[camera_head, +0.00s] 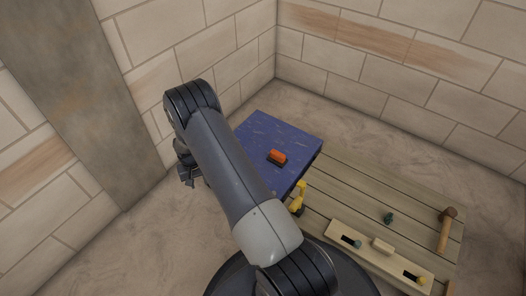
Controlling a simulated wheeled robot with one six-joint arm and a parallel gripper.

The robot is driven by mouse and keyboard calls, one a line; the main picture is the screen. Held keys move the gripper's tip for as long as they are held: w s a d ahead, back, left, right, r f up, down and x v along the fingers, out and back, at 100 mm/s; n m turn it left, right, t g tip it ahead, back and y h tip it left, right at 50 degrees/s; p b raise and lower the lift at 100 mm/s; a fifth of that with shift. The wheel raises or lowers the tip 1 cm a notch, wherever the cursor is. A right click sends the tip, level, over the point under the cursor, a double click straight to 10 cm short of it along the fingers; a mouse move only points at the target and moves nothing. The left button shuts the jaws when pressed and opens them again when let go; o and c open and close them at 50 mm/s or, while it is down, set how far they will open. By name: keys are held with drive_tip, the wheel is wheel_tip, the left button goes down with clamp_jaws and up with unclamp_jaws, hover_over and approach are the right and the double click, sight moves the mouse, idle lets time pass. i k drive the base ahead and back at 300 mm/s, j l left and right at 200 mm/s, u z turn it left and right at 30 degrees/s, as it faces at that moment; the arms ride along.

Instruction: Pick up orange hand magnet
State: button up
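The orange hand magnet (277,156) is a small orange block with a dark lower part. It lies on the blue table (262,128), near the middle of its visible top. My gripper (187,175) is partly in view to the left of the blue table, apart from the magnet. My arm hides much of the gripper, and I cannot see whether its fingers are open or shut. My arm also covers the near left part of the blue table.
A wooden plank table (342,192) adjoins the blue one at the right. It bears a yellow tool (298,199), a small dark green object (388,217), a wooden mallet (446,232) and a pale board (345,232) with slots. Stone walls stand behind and left.

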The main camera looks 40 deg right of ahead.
sight(278, 159)
drive_tip(key=i+j+z, duration=0.55)
drive_tip(key=i+j, duration=0.3)
drive_tip(key=z, duration=1.4)
